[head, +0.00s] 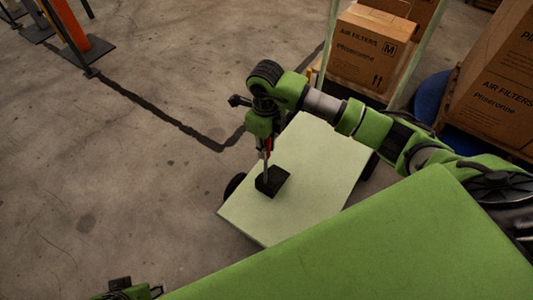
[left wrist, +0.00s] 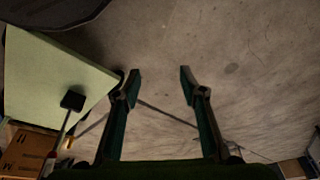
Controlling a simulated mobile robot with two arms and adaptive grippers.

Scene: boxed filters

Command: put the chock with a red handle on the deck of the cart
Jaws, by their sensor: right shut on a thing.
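The chock is a black block (head: 272,181) with a thin upright rod and a red grip (head: 269,145). My right gripper (head: 267,147) points down and is shut on the handle. The block is at the pale green deck of the cart (head: 325,160), near its left edge; I cannot tell whether it touches. In the left wrist view the block (left wrist: 72,100) and rod show over the deck (left wrist: 35,75). My left gripper (left wrist: 159,80) is open and empty in that view, over bare floor, apart from the cart.
Cartons of air filters (head: 366,50) stand behind the cart, with more cartons (head: 497,95) on a pallet at the right. An orange post (head: 68,27) stands at the upper left. The deck around the block is clear. The concrete floor at left is open.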

